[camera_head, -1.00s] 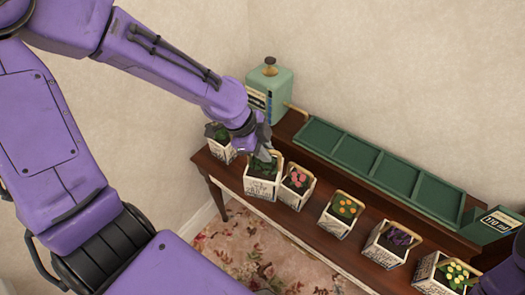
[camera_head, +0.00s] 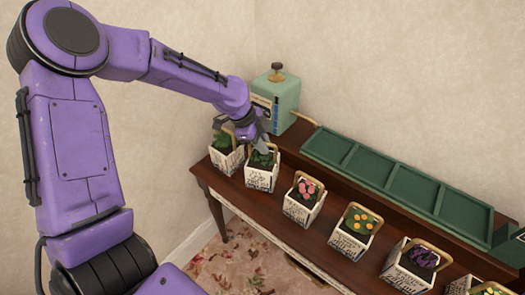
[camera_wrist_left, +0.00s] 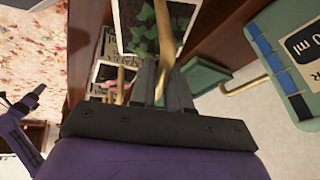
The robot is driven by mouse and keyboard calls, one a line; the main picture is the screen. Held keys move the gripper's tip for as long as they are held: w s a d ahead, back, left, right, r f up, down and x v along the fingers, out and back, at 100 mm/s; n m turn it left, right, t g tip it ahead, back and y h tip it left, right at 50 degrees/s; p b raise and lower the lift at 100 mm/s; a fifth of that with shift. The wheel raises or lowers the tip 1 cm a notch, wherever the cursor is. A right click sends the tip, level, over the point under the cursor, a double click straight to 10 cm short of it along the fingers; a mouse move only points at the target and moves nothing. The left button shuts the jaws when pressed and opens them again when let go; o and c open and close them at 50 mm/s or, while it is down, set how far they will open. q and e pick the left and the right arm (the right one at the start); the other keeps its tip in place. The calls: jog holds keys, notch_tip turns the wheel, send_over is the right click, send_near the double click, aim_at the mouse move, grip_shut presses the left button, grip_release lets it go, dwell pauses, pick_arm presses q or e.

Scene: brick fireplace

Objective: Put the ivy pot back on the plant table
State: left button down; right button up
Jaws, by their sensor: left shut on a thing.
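A white square pot with green leaves and a pale wooden handle, which I take for the ivy pot (camera_head: 261,178), is at my left gripper (camera_head: 262,146) in the head view. The gripper points down and is shut, apparently on the handle. The pot looks upright near the left end of the dark wooden plant table (camera_head: 285,222); I cannot tell whether its base touches the top. In the left wrist view, leaves and a wooden handle show past my left gripper's fingers (camera_wrist_left: 163,75).
Another leafy pot (camera_head: 226,162) stands close on the left. The pink-flowered pot (camera_head: 303,207) stands to the right, with orange (camera_head: 349,243) and purple (camera_head: 407,276) ones beyond. Behind are a green canister (camera_head: 283,100) and a long green tray (camera_head: 367,164).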

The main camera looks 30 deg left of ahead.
aim_at(269, 160)
pick_arm(q)
notch_tip(269, 160, down, 2)
jog(key=shift+f, duration=0.5)
jog(key=c, duration=1.1)
grip_release()
